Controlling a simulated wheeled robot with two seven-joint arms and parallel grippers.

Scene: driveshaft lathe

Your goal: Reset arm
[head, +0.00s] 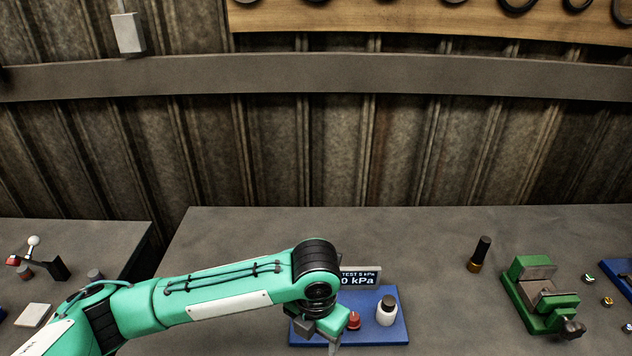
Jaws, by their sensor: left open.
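My left arm (220,295) is green with black joints and reaches in from the lower left across the bench. Its gripper (331,336) points down over the left part of a blue base plate (375,329) and is open, with its fingers partly hidden. Nothing shows between the fingers. A red knob (353,320) and a white bottle-like part with a dark cap (386,311) stand on the blue plate just right of the gripper. A dark display (361,278) reading kPa stands behind them, partly covered by my wrist. My right gripper does not show.
A green vise (540,296) sits at the right of the grey bench (440,240). A black and brass cylinder (479,254) stands left of it. Small fittings (606,301) lie at the far right. A second bench (80,240) with a lever device is at left, beyond a gap.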

